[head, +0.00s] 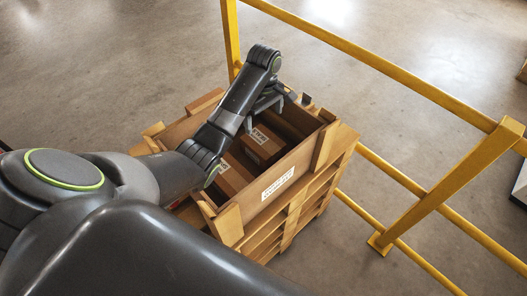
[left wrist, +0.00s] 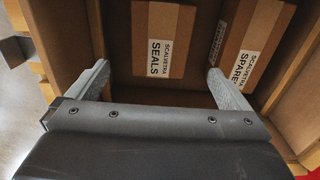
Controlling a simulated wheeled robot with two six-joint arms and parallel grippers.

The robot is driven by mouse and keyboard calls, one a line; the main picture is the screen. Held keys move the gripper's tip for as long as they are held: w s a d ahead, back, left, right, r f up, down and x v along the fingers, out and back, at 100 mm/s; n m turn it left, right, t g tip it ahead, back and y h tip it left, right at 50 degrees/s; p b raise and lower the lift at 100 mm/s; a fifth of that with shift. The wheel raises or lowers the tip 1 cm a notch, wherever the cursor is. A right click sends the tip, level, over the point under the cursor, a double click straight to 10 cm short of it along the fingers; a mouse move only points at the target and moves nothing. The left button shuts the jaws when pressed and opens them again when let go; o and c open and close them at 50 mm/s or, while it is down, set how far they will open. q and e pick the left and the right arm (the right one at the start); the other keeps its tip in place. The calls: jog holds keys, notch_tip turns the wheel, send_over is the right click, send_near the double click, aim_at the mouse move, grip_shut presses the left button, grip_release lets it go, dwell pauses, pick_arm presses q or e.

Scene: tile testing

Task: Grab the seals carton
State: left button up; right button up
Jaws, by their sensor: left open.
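The seals carton (left wrist: 168,22) is a brown box with a white label reading "SCALVETRA SEALS". It lies inside the wooden crate (head: 313,150), at the top middle of the left wrist view. My left gripper (left wrist: 158,68) is open and empty, its two fingers spread below the carton's label in that view. In the head view my left gripper (head: 266,106) is over the far part of the crate. Two brown cartons show inside the crate there, partly hidden by my arm; their labels are too small to read. My right gripper is not in view.
A carton labelled "SPARE...", its text cut off (left wrist: 268,25), lies right of the seals carton. The crate's walls surround both, and it stands on a pallet-like wooden base (head: 342,160). A yellow railing (head: 380,65) runs behind and right. Concrete floor lies around.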

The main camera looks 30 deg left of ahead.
pick_arm(q)
jog(key=p, duration=0.1)
send_over(263, 141)
jog(key=f, duration=0.4)
jog(key=shift+w+f, duration=0.25)
jog(key=shift+w, duration=0.05)
notch_tip(263, 141, down, 2)
jog(key=shift+s+f, duration=0.1)
jog(key=shift+f, duration=0.6)
jog(key=f, duration=0.4)
jog(key=shift+s+f, duration=0.15)
jog(key=shift+s, duration=0.05)
jog(key=shift+f, duration=0.4)
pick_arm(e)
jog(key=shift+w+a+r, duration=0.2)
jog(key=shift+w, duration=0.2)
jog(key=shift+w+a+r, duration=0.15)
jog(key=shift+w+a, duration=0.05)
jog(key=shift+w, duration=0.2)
pick_arm(q)
jog(key=shift+w, duration=0.1)
jog(key=c, duration=1)
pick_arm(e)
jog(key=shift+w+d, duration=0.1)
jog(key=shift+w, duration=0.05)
